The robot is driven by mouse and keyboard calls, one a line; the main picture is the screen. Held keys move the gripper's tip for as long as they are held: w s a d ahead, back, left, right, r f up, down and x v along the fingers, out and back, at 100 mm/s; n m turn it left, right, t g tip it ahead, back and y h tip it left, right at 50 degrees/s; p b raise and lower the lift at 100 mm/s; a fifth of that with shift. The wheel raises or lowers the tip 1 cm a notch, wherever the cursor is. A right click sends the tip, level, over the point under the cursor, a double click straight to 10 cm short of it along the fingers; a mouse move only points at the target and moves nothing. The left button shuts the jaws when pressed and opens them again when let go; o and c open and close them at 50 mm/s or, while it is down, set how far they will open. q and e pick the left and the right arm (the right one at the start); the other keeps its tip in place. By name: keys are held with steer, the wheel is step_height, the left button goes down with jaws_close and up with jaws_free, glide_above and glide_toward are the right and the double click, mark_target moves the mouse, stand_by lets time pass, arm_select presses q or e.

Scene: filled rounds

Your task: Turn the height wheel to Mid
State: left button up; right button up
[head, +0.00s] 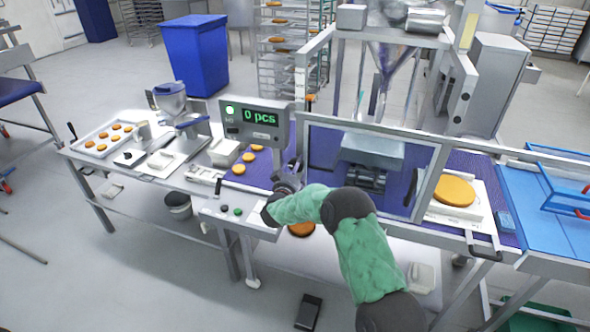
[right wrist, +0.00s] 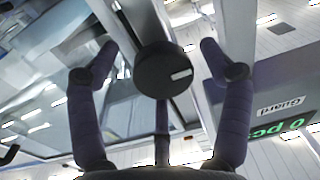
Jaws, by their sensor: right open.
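The height wheel (right wrist: 164,70), a black round knob with a pale mark at its lower right, is in the middle of the right wrist view. My right gripper (right wrist: 158,58) is open, with one finger on each side of the wheel and a visible gap to both. In the head view my right gripper (head: 290,174) is at the left post of the clear guard (head: 375,150), just right of the display box; the wheel cannot be made out there. No height labels are readable. My left gripper is not in view.
The display box (head: 254,119) reads "0 pcs" close to the gripper. A control panel (head: 224,208) with buttons lies below it. Orange rounds (head: 249,157) lie on the blue belt. A large round (head: 454,190) sits on a plate at the right.

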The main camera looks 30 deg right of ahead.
steer(key=c, duration=1.1)
steer(key=shift+c, duration=0.2)
